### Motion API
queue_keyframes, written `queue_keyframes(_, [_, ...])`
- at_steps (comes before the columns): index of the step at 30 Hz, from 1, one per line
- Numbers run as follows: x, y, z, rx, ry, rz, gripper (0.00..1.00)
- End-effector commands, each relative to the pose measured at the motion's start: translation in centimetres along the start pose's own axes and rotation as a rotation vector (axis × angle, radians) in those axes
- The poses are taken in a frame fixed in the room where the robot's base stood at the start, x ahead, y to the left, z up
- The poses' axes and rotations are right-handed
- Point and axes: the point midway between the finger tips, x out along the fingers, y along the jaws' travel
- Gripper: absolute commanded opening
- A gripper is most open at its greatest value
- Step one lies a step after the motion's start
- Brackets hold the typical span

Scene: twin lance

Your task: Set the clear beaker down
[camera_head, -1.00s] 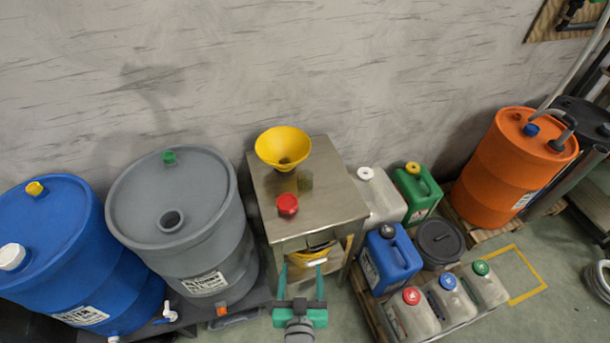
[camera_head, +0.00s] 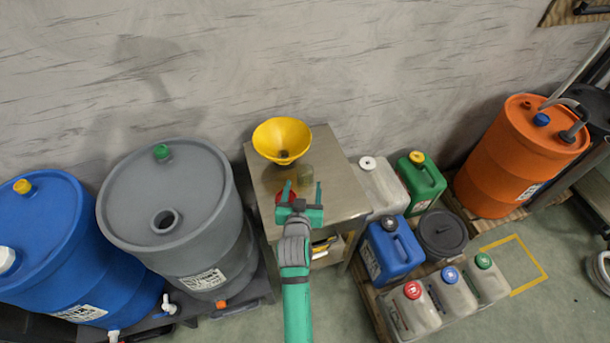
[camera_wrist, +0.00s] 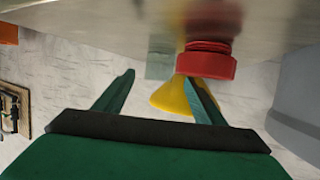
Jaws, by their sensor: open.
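The clear beaker (camera_head: 304,173) is a small, faint, see-through shape standing on the steel table (camera_head: 341,190), just in front of the yellow funnel (camera_head: 282,140). My gripper (camera_head: 303,188) is open and empty, its fingers pointing at the beaker from the front. In the wrist view, which looks upside down, the beaker (camera_wrist: 160,66) shows as a grey-green pane beyond and between the fingertips (camera_wrist: 158,78). I cannot tell whether a finger touches it. No part of it looks lifted off the table.
A red-capped item (camera_head: 280,194) stands close by my left finger; it shows large in the wrist view (camera_wrist: 205,62). A grey drum (camera_head: 185,260) stands left of the table. Several jerrycans, one blue (camera_head: 393,248), stand to the right. The table's right side is clear.

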Motion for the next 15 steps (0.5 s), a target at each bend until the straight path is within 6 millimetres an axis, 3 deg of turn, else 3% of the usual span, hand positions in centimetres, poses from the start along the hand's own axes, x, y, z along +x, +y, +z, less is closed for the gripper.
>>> queue_keyframes(7, [1.8, 0.0, 0.0, 0.0, 0.0, 0.0, 0.64])
queue_keyframes(15, [5.5, 0.0, -0.1, 0.0, 0.0, 0.001, 0.64])
